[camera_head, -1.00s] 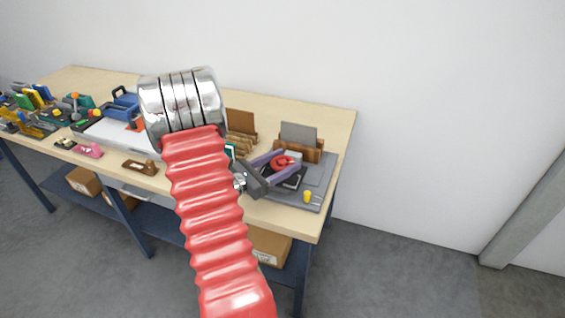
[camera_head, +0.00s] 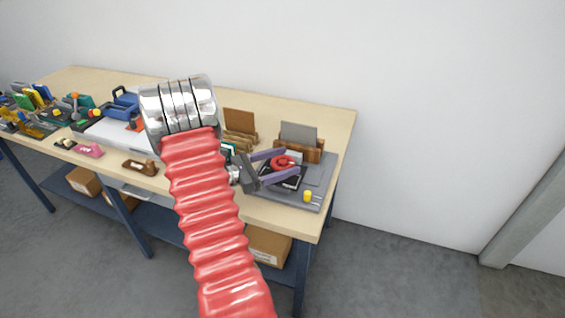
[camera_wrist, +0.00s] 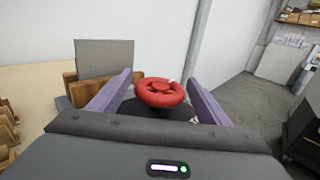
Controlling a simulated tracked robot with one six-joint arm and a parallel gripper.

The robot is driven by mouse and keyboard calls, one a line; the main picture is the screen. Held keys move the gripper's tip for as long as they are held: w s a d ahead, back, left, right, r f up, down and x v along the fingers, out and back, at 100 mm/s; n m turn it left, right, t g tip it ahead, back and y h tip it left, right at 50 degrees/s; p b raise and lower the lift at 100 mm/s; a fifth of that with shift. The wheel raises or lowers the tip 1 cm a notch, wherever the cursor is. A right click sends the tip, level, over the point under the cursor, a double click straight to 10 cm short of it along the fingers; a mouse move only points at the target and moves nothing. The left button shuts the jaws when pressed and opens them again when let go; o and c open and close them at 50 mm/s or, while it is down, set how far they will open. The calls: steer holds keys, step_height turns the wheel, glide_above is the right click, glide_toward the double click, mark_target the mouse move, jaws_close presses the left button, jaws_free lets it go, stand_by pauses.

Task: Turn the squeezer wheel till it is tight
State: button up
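The red squeezer wheel (camera_head: 284,162) sits on a dark squeezer (camera_head: 288,182) on a grey board at the right end of the bench. In the wrist view the wheel (camera_wrist: 160,92) lies between the two purple fingers. My gripper (camera_head: 276,165) is open, with one finger on each side of the wheel. In the wrist view a gap shows between each finger and the wheel, and it is not clear that either touches. The squeezer body is mostly hidden behind my gripper in the wrist view.
A wooden holder with a grey sheet (camera_head: 299,133) stands just behind the wheel. A small yellow object (camera_head: 307,196) is at the grey board's (camera_head: 322,170) front edge. Wooden racks (camera_head: 240,122) stand to the left.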

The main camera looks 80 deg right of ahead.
mark_target(281, 162)
steer(key=shift+o, duration=0.5)
steer(key=shift+r, duration=0.15)
steer(key=shift+r, duration=4.8)
steer(key=shift+w+a, duration=0.15)
steer(key=shift+a, duration=0.05)
steer(key=w+a+m+t+y, duration=0.2)
steer(key=w+a+t, duration=0.25)
steer(key=a, duration=0.55)
steer(key=w+a+m+t+y, duration=0.2)
steer(key=w+a+t, duration=0.25)
steer(key=a, duration=0.65)
steer(key=w+a+m+t+y, duration=0.1)
steer(key=w+a+m+t, duration=0.3)
steer(key=a, duration=0.6)
steer(key=w+a+r+t+y, duration=0.1)
steer(key=w+a+t+y, duration=0.1)
steer(key=a, duration=0.9)
steer(key=w+a+r+t+y, duration=0.2)
steer(key=a+t+y, duration=0.2)
steer(key=a, duration=0.8)
steer(key=shift+t, duration=0.3)
